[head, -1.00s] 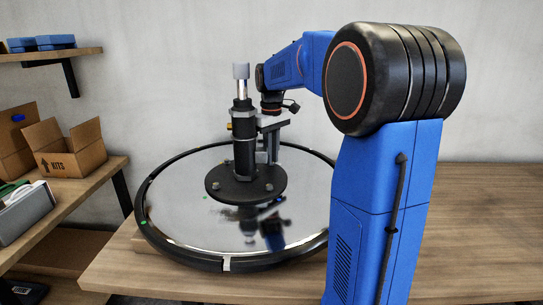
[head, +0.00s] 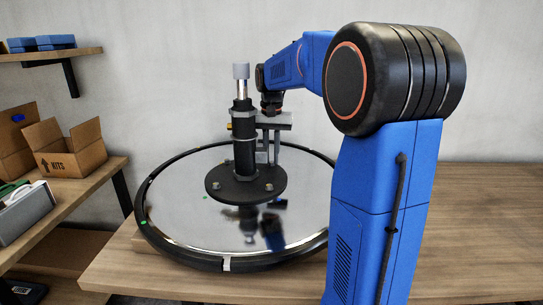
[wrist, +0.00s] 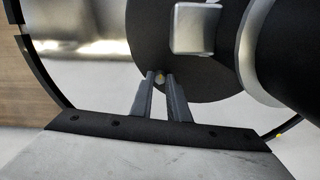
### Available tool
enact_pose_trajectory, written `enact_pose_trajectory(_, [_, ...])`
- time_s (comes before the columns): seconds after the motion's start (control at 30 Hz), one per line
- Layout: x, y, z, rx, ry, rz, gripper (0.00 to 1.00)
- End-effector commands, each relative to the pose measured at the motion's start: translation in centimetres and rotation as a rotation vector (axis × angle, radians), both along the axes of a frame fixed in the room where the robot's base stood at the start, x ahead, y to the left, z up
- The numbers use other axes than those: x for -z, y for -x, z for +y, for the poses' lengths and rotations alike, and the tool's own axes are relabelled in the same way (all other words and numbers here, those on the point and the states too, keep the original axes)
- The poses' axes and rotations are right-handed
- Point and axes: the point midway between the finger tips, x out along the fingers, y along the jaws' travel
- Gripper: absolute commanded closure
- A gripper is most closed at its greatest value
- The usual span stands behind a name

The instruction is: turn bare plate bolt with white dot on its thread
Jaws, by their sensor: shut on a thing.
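A round black plate (head: 240,192) with bolts sits at the foot of a black column (head: 244,140) on a shiny disc. Two bolts show on its near side, one at left (head: 216,186) and one at right (head: 269,187). My gripper (wrist: 159,76) points down at the plate behind the column, its two grey fingers shut on a small bolt (wrist: 160,80) near the plate's edge. A yellowish spot shows on that bolt; I cannot make out a white dot or its thread. In the head view the column partly hides the gripper and the held bolt is hidden.
The shiny disc (head: 185,225) has a black rim and rests on the wooden bench (head: 470,230). In the wrist view a silver block (wrist: 195,28) and the dark column (wrist: 285,45) are close to my fingers. Open cardboard boxes (head: 70,150) stand on the left shelf.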

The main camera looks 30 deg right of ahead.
Motion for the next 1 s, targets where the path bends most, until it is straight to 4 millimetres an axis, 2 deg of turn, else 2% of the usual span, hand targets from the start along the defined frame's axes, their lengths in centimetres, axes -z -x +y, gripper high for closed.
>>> enact_pose_trajectory(0.2, [-0.15,-0.11,-0.04,0.174,0.002,-0.005,1.00])
enact_pose_trajectory(0.5, [-0.16,-0.11,-0.04,0.336,0.001,-0.006,1.00])
enact_pose_trajectory(1.0, [-0.16,-0.12,-0.05,0.399,0.001,-0.006,1.00])
